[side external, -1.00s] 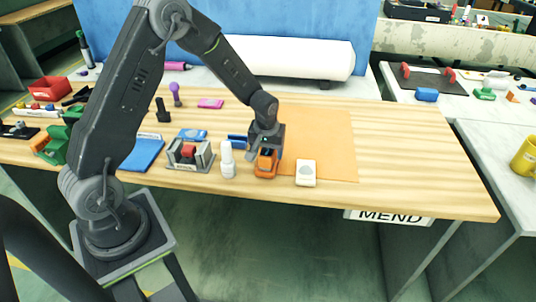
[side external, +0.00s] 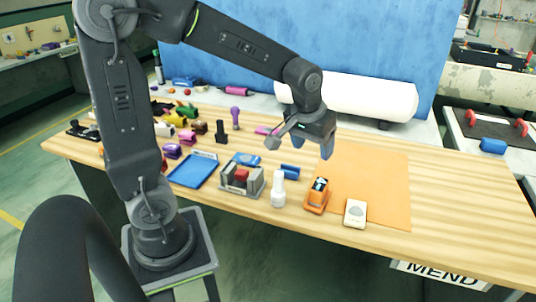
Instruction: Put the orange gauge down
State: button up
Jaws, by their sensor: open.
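The orange gauge (side external: 317,197) stands on the wooden table (side external: 450,225), at the left edge of the orange mat (side external: 385,185). A small dark display with a light mark shows on its upper part.
A white bottle (side external: 278,190) stands just left of the gauge, and a white box-like item (side external: 355,213) lies to its right. A grey holder with a red block (side external: 241,180) and a blue tray (side external: 194,170) are farther left. A white roll (side external: 360,97) lies behind. Most of the orange mat is bare.

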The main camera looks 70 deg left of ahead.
jog(key=s+d+r+m+t, duration=0.1)
jog(key=s+d+r+m, duration=0.1)
jog(key=s, duration=0.5)
jog(key=s+d+r+m+t+h, duration=0.1)
jog(key=s+d+r+m, duration=0.2)
jog(key=s, duration=0.5)
jog(key=shift+d+t, duration=0.3)
jog(key=shift+d, duration=0.05)
